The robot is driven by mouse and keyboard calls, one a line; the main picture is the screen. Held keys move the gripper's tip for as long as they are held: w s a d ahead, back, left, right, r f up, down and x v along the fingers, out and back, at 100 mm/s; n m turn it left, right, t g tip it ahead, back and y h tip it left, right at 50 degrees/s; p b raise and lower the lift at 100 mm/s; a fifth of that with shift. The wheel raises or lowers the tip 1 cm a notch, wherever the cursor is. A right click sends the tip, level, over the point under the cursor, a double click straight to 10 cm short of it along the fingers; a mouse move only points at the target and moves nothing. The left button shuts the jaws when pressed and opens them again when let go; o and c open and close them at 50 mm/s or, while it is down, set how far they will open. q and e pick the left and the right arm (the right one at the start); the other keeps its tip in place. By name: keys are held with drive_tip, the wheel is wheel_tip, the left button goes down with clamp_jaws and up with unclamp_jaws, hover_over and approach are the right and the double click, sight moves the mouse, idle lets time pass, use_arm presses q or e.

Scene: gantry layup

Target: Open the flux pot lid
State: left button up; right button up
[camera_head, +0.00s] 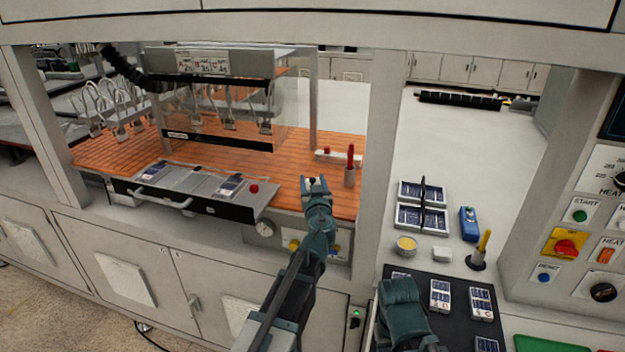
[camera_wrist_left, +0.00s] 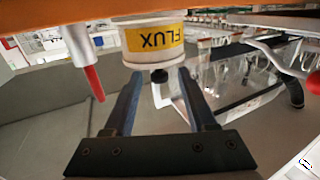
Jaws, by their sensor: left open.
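The flux pot (camera_wrist_left: 152,37) is a white pot with a yellow FLUX label, upside down in the left wrist view. Its lid (camera_wrist_left: 138,63) is on, with a black knob (camera_wrist_left: 159,76). My left gripper (camera_wrist_left: 158,80) is open, its two fingers on either side of the knob; I cannot tell whether they touch it. In the head view the left gripper (camera_head: 314,184) is over the orange worktop's front edge, and the pot is mostly hidden behind it. My right gripper (camera_head: 401,300) is low in the head view; its jaws cannot be made out.
A red-handled tool in a holder (camera_head: 350,168) stands right of the pot. A tray with a red knob (camera_head: 254,188) lies to the left. A post (camera_head: 380,150) separates the orange worktop (camera_head: 285,180) from the white bench, which holds solar panels and a yellow-topped cup (camera_head: 405,246).

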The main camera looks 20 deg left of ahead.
use_arm(q)
drive_tip(key=shift+w+a, duration=0.2)
drive_tip(key=shift+w, duration=0.4)
drive_tip(key=shift+c, duration=0.2)
clamp_jaws()
idle(1.0)
